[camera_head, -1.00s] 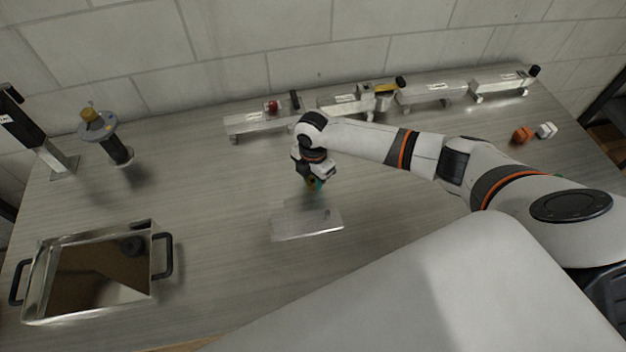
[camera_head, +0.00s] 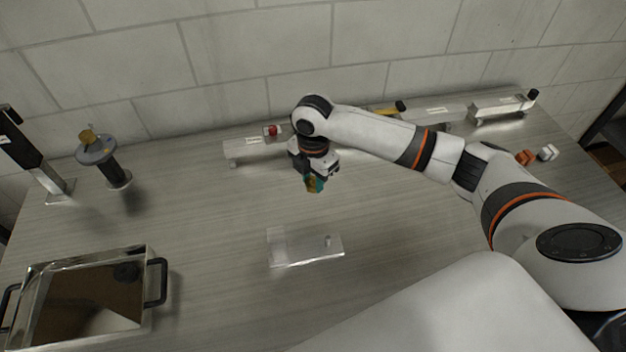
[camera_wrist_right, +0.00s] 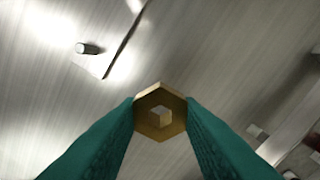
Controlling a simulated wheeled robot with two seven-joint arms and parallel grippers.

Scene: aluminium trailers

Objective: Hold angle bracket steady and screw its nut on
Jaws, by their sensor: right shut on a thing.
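The angle bracket (camera_head: 300,258) is a shiny metal piece lying on the workbench, with an upright flange at its left and a short stud (camera_head: 328,241) on its flat part. The flat part (camera_wrist_right: 118,48) and dark-topped stud (camera_wrist_right: 88,48) show at upper left in the right wrist view. The brass hex nut (camera_wrist_right: 160,92) is pinched between the green fingertips of my right gripper (camera_wrist_right: 160,115). In the head view my right gripper (camera_head: 315,184) is above the bench, pointing down, beyond the bracket and apart from it. No gripper holds the bracket. My left gripper is not in view.
A metal tray (camera_head: 148,318) with black handles sits at front left. A dark round-topped stand (camera_head: 112,168) is at back left. Low metal racks (camera_head: 245,152) line the back by the wall. Orange (camera_head: 525,157) and white (camera_head: 548,152) pieces lie at right. Bench around the bracket is clear.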

